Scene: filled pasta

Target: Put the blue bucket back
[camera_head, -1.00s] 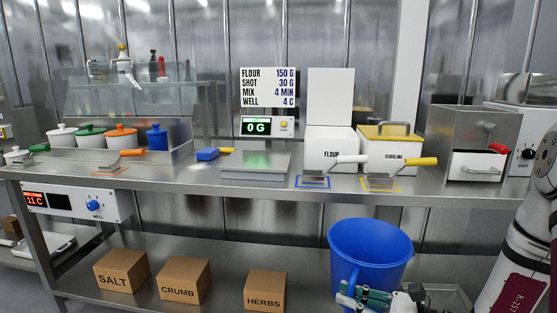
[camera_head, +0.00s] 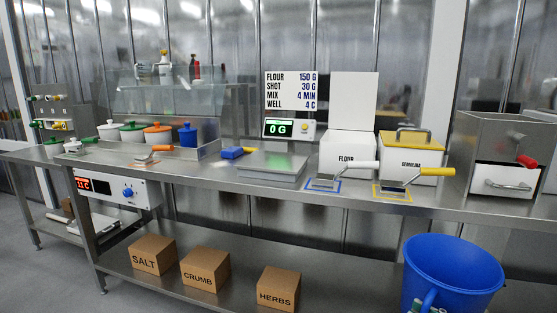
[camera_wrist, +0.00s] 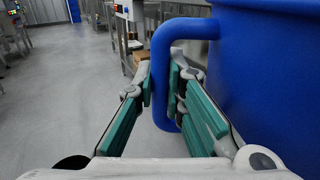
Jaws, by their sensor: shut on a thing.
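The blue bucket (camera_head: 453,270) is at the lower right of the head view, in front of the lower shelf, with its bottom cut off by the frame. In the wrist view the bucket (camera_wrist: 270,70) fills the right side, and its curved blue handle (camera_wrist: 162,70) stands between my fingers. My gripper (camera_wrist: 163,95), with green finger pads, is shut on the handle. In the head view my gripper is below the frame edge. The bucket looks about upright.
A steel bench (camera_head: 230,178) runs across, with a scale (camera_head: 272,168), a flour bin (camera_head: 345,152) and a semolina bin (camera_head: 410,157) on it. Salt (camera_head: 153,255), crumb (camera_head: 205,267) and herbs (camera_head: 278,287) boxes sit on the lower shelf. Grey floor (camera_wrist: 80,100) lies open at left in the wrist view.

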